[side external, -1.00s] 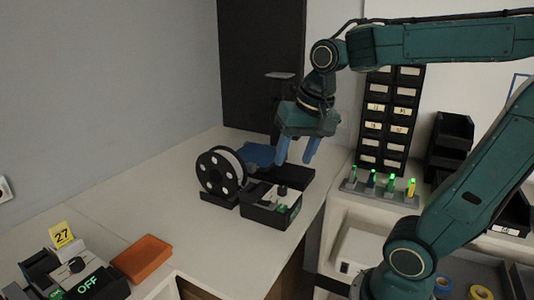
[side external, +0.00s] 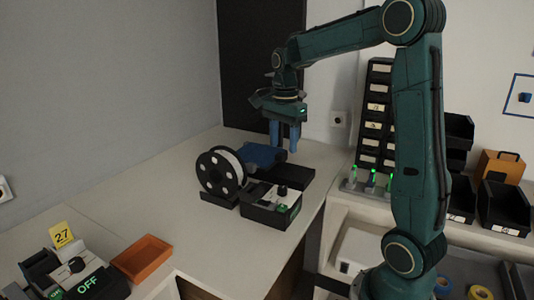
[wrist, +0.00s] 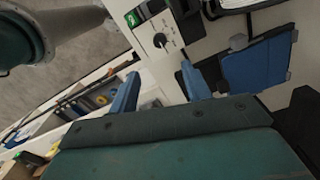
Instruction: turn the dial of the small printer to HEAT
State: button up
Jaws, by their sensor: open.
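A small black and white device with a dark dial (side external: 282,190) and a small green display (side external: 283,208) stands near the counter's right edge, beside a black reel. In the wrist view its dial (wrist: 160,40) is a dark knob on a white panel; I cannot read its setting. Another small device (side external: 75,267) with a dark dial and a display reading OFF stands at the front left; which one is the small printer is not clear. My gripper (side external: 285,140) is open and empty, above and behind the dial beside the reel. Its blue fingers (wrist: 160,88) point down, apart from the dial.
The black reel (side external: 221,173) and a blue item (side external: 264,155) stand close left of and behind the device. An orange tray (side external: 142,259) lies near the front device. A drawer tower (side external: 376,120) and bins (side external: 505,208) stand at right. The counter's middle is clear.

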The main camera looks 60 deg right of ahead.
aim_at(282, 188)
notch_tip(282, 188, down, 14)
jog(key=shift+r, duration=0.1)
dwell(0.9)
jog(key=shift+c, duration=0.5)
jog(key=c, duration=0.9)
